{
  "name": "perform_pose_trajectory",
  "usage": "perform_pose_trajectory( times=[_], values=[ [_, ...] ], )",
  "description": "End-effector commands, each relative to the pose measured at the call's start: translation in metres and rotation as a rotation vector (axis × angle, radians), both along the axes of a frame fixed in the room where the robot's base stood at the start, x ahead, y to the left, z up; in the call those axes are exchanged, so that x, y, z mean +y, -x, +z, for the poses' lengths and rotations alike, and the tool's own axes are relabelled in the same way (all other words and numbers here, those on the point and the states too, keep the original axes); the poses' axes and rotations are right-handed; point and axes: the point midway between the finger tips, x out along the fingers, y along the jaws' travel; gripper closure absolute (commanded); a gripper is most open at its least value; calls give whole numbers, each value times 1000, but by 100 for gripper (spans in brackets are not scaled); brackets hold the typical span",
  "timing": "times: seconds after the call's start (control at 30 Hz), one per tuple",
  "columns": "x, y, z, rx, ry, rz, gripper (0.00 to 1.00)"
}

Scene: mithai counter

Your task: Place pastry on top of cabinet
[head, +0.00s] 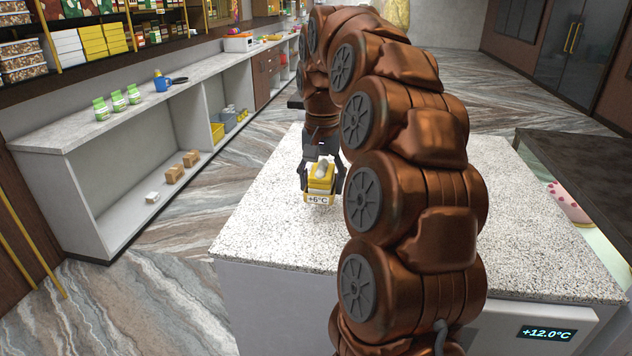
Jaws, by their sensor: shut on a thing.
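My gripper (320,178) hangs over the speckled stone top of the cabinet (262,224) in the middle of the head view. It is shut on a small yellow piece (320,182) with a pale top, which looks like the pastry. My arm hides much of the top's middle and right. The cabinet's front carries a display (547,334) reading +12.0°C.
A long counter (60,135) on the left holds green packets (118,102) and a blue mug (161,83), with small boxes (175,173) on its lower shelf. A dark-topped case (590,165) with a pink cake (568,203) stands at right. The top's left part is clear.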

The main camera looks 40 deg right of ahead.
Motion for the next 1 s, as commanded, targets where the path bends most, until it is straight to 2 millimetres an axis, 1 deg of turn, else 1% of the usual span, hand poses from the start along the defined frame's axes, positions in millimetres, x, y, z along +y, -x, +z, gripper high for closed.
perform_pose_trajectory(
  times=[0.03, 0.1, 0.3, 0.57, 0.67, 0.9, 1.0],
  values=[
    [-2, -8, 1, 2, -1, 0, 78],
    [-5, -17, 1, -1, 1, 0, 78],
    [-10, -32, -3, 1, 0, 0, 78],
    [-11, -35, -7, 2, -1, 0, 78],
    [-11, -34, -12, 3, -2, 0, 78],
    [-11, -34, -33, 1, -1, -1, 78],
    [-11, -34, -38, 0, -1, 0, 78]
  ],
)
